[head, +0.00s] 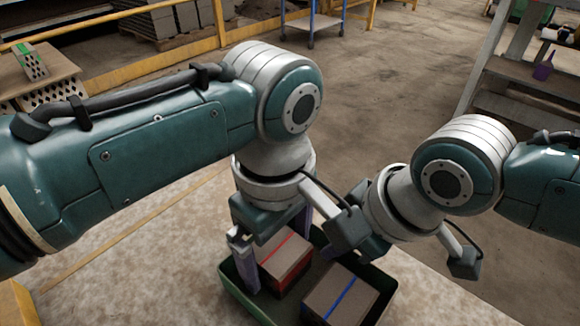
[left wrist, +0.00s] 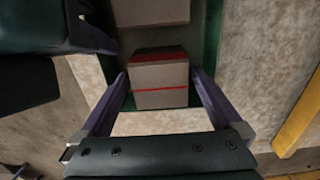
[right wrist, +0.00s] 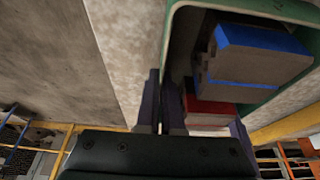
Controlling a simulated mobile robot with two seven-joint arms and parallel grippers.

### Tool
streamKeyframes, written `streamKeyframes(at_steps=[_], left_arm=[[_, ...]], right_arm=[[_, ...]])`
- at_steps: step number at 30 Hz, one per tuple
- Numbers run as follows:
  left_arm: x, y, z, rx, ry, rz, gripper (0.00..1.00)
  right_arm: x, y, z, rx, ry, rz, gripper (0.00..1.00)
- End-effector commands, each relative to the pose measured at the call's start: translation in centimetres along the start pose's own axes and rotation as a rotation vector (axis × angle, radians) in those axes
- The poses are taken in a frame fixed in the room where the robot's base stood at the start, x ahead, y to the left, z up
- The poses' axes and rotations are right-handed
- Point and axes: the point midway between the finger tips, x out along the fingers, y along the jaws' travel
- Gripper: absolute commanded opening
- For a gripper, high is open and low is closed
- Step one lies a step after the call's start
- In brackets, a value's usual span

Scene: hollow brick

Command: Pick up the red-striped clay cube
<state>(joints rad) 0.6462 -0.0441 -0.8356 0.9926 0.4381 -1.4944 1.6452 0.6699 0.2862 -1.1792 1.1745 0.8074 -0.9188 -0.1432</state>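The red-striped clay cube (head: 287,258) sits in a green tray (head: 240,297), on the left of a blue-striped cube (head: 341,294). My left gripper (head: 277,263) is lowered over the red-striped cube, one finger on each side. In the left wrist view the cube (left wrist: 160,85) lies between the spread fingers (left wrist: 158,76), with a narrow gap at each side. My right gripper (right wrist: 161,78) has its fingers together and empty, beside the tray in its wrist view. Its fingers are hidden in the head view. The red-striped cube (right wrist: 210,108) is partly hidden there.
The blue-striped cube (right wrist: 262,52) also shows in the right wrist view. The tray wall stands close around both cubes. My two wrists are close together above the tray. A perforated brick (head: 33,62) lies on a stand at the far left.

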Motion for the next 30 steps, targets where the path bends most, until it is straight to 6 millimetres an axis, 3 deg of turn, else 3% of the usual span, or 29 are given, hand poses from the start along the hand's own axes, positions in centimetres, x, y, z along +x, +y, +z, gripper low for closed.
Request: streamKeyframes(at_steps=[2, 21, 30], left_arm=[[-0.02, 0.01, -0.01, 0.0, 0.0, 0.0, 0.9], [-0.07, 0.01, -0.03, 0.0, 0.0, 0.0, 0.19], [-0.63, 0.06, -0.02, 0.0, 0.0, 0.001, 0.19]], right_arm=[[0.0, -0.01, -0.01, 0.0, 0.0, 0.0, 0.0], [-0.01, -0.01, 0.0, 0.0, 0.0, 0.0, 0.0], [-0.01, -0.01, 0.0, 0.0, 0.0, 0.0, 0.0]])
